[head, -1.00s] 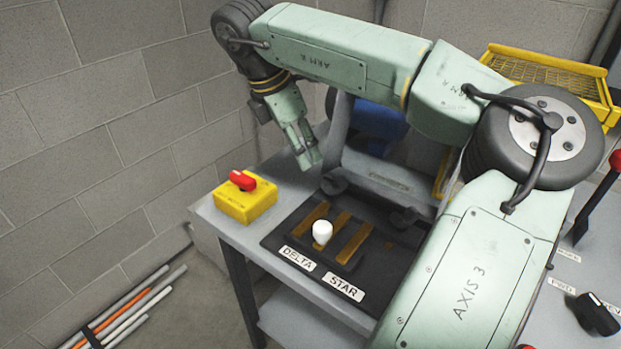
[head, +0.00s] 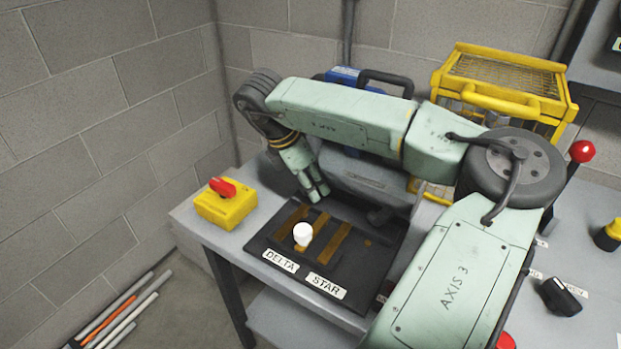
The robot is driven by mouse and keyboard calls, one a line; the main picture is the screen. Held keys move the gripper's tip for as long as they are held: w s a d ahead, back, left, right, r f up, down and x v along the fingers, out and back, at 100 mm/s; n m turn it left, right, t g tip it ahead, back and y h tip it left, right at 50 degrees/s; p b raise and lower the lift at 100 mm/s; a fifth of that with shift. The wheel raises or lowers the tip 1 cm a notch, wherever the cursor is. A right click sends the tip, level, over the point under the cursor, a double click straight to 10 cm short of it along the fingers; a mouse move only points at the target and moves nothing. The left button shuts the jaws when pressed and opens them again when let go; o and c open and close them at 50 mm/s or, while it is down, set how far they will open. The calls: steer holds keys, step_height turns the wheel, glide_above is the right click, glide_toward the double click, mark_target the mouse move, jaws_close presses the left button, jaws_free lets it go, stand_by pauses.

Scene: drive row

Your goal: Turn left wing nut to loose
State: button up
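My gripper (head: 318,194) points down at the back edge of the black panel, in front of the grey housing (head: 362,178). Its two fingers show close together with a narrow gap. I cannot tell whether anything is between them. The left wing nut is not clearly visible; the gripper covers that area. A dark knob-like shape (head: 380,215), possibly the right wing nut, sits at the housing's lower front edge, to the right of my gripper.
The black panel (head: 375,275) carries brass bars, a white knob (head: 303,234) and DELTA and STAR labels. A yellow box with a red switch (head: 226,203) stands at left. A yellow cage (head: 505,85) stands behind. A red-balled lever (head: 582,152) and black knob (head: 560,297) are at right.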

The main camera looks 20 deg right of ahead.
jaws_close()
stand_by(0.5)
